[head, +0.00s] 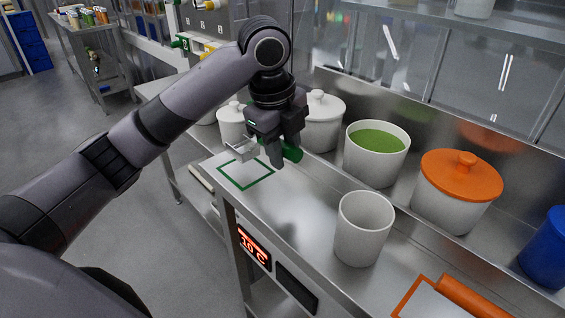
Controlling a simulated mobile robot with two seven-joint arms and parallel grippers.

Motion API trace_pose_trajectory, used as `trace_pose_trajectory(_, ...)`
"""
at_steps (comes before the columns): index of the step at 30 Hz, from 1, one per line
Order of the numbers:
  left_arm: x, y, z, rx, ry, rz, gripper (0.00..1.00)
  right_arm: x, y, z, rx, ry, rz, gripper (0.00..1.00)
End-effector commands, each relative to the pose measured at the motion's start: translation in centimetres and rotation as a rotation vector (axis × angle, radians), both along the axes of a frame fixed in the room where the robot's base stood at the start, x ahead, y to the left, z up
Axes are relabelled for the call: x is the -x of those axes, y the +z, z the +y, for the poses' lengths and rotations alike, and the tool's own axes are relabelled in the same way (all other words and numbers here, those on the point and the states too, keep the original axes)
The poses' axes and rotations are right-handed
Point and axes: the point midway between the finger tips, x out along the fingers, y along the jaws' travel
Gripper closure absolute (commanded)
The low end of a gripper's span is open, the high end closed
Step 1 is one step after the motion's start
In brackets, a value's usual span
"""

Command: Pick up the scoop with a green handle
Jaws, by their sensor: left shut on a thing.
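The scoop has a green handle (291,153) and a metal scoop part (241,154) to its left. My left gripper (279,148) points down from above and is shut on the green handle, partly hiding it. The scoop is over or beside the green outlined square (246,182) on the steel counter; I cannot tell whether it is clear of the surface. My right gripper is not in view.
Behind stand a white pot with lid (322,128), an open pot with green contents (376,150) and an orange-lidded pot (452,195). An empty white container (363,230) stands in front. An orange-handled scoop (470,296) lies at lower right, near a blue container (545,250).

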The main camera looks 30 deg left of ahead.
Motion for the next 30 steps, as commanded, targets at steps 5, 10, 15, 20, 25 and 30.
trace_pose_trajectory(5,-0.1,5.6,0.0,-0.002,0.001,-0.008,0.98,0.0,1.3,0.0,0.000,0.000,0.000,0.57)
trace_pose_trajectory(10,0.0,9.4,0.0,-0.001,0.002,-0.006,0.98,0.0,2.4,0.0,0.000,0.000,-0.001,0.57)
trace_pose_trajectory(15,0.0,12.4,0.0,0.000,0.001,-0.004,0.98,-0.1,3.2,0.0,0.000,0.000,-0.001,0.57)
trace_pose_trajectory(20,0.0,14.2,0.0,0.000,0.000,-0.002,0.98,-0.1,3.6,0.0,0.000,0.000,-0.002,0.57)
trace_pose_trajectory(25,0.0,15.2,0.0,0.000,0.000,-0.001,0.98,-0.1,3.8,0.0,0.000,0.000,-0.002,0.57)
trace_pose_trajectory(30,0.0,15.4,0.0,0.000,-0.001,-0.001,0.98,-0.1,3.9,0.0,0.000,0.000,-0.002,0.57)
